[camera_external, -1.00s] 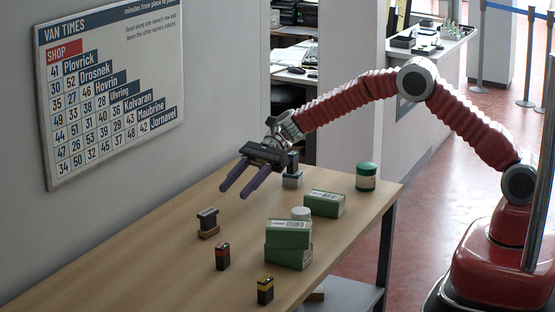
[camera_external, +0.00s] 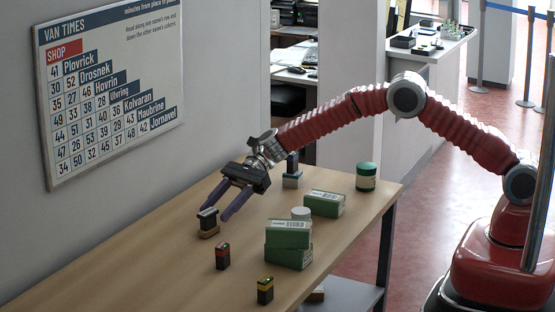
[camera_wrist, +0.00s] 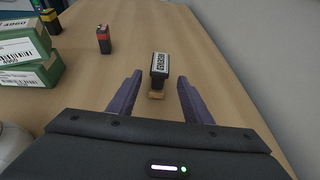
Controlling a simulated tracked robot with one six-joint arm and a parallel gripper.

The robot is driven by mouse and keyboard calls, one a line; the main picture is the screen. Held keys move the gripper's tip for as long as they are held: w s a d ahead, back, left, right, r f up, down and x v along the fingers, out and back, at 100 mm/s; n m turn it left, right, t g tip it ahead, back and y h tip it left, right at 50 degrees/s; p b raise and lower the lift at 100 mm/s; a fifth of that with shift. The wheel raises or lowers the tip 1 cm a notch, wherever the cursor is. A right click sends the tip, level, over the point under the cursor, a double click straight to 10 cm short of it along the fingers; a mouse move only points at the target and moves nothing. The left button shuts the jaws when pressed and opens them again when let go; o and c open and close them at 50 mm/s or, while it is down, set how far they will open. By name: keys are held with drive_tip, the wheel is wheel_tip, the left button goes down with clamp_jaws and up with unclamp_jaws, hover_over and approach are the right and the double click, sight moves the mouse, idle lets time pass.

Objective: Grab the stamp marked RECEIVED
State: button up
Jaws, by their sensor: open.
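A stamp (camera_external: 208,233) with a dark upper body and a wooden base stands upright on the counter, near the wall. In the wrist view the stamp (camera_wrist: 160,66) has a white label on its dark body, too small to read surely. My gripper (camera_external: 215,211) is open, its two purple fingers pointing at the stamp. In the wrist view my gripper (camera_wrist: 160,77) has a finger on each side of the stamp's line, with nothing held. The stamp lies at or just beyond the fingertips; contact cannot be told.
A red-topped battery-like block (camera_external: 222,256) and a yellow-topped one (camera_external: 265,290) stand toward the front. Green boxes (camera_external: 289,246), another green box (camera_external: 324,204), and a green tin (camera_external: 366,177) stand to the right.

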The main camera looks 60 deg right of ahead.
sight(208, 221)
drive_tip(key=shift+a, duration=0.1)
drive_tip(key=shift+x, duration=2.5)
drive_tip(key=shift+s, duration=0.1)
drive_tip(key=shift+c, duration=0.7)
drive_tip(key=c, duration=1)
wheel_tip(208, 221, up, 10)
